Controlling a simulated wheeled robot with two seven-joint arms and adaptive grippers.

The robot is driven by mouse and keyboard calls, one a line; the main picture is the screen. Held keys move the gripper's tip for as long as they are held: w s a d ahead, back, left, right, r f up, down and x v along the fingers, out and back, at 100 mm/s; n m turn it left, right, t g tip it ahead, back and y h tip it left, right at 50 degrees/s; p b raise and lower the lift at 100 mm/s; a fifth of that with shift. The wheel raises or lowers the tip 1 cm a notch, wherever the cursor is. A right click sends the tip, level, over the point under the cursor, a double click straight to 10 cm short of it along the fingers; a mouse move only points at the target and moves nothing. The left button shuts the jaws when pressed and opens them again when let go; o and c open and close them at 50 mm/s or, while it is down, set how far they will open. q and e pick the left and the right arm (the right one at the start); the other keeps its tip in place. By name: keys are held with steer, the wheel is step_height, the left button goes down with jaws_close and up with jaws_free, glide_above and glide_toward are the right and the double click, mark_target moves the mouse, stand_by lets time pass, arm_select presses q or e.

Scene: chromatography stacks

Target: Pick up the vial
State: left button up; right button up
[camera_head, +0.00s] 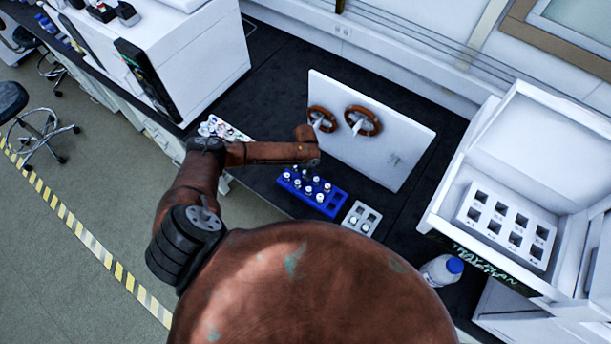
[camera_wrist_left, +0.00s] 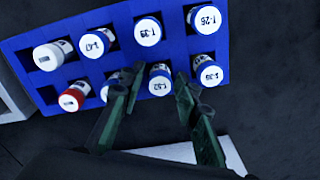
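A blue rack (camera_head: 322,204) stands on the dark bench and holds several capped vials. In the left wrist view the rack (camera_wrist_left: 118,14) fills the upper part, with white-topped vials in blue, white and red caps. My left gripper (camera_head: 305,170) is low over the rack's far side, partly hidden by its own arm. In the wrist view its two dark fingers are apart, on either side of a blue-rimmed vial (camera_wrist_left: 160,78) in the near row. I cannot tell whether they touch it. The vial sits in its slot. My right gripper is not in view.
A small grey rack (camera_head: 372,211) is beside the blue one. A white panel with two brown rings (camera_head: 400,165) stands behind. An open white instrument with a slotted block (camera_head: 470,195) and a blue-capped bottle (camera_head: 441,268) are at right. More vials (camera_head: 215,124) lie left.

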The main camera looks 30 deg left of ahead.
arm_select(q)
steer(key=c, duration=0.7)
steer(key=shift+r, duration=0.1)
